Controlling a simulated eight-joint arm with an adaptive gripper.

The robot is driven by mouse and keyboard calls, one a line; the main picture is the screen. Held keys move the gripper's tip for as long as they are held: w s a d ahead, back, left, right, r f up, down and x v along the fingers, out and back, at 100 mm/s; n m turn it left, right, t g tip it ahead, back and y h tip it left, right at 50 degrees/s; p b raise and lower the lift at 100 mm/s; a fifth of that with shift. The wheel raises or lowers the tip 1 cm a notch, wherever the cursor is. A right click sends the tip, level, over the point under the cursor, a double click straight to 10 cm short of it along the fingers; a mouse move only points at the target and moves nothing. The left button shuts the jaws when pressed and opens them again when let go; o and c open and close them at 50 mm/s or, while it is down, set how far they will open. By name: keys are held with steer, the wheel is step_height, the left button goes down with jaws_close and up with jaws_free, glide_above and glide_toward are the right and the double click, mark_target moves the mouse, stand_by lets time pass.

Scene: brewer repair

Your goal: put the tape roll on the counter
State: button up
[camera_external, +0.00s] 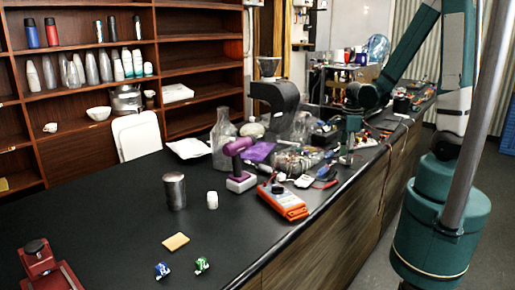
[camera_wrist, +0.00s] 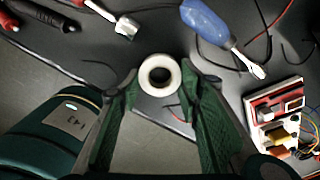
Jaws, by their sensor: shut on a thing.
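The tape roll (camera_wrist: 148,80), a white ring with a dark centre, sits between the fingertips of my gripper (camera_wrist: 159,77) in the wrist view. My gripper is shut on it, one green finger pressing each side. In the external view my gripper (camera_external: 348,148) hangs low at the right-hand edge of the black counter (camera_external: 110,212), among tools. The roll is too small there to make out clearly. In the wrist view the counter (camera_wrist: 215,83) lies under the roll; whether they touch I cannot tell.
Around the roll lie a blue-handled screwdriver (camera_wrist: 208,22), a white-tipped tool (camera_wrist: 126,27) and a red-and-white circuit board (camera_wrist: 278,108). An orange meter (camera_external: 283,201) and a purple drill (camera_external: 238,165) stand nearer the camera.

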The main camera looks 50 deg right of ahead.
steer(key=shift+f, duration=0.2)
steer(key=o, duration=0.9)
steer(key=shift+r, duration=0.25)
steer(key=shift+r+p, duration=0.95)
steer(key=shift+r, duration=5)
